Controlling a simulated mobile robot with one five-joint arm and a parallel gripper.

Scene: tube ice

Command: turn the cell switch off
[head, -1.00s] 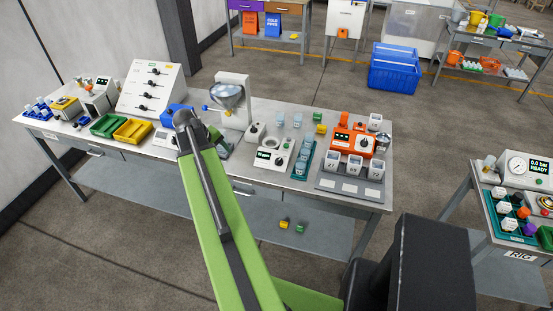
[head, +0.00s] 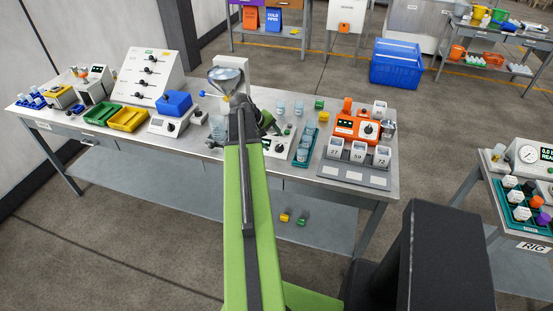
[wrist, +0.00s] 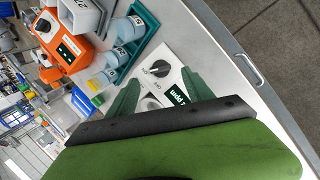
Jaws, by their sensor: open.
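A white meter unit (wrist: 171,78) with a black rotary switch (wrist: 157,69) and a dark display (wrist: 180,98) is in front of my gripper (wrist: 160,78) in the wrist view. My gripper is open and empty. Its green fingers stand on either side of the switch in that picture, and the switch appears a little beyond the tips, apart from them. Small lettering by the switch is too small to read surely.
A teal rack of beakers (head: 305,147) stands just right of the unit. An orange device (head: 357,125) and a grey tray with white cups (head: 352,175) are farther right. A funnel stand (head: 246,78) rises behind my arm.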

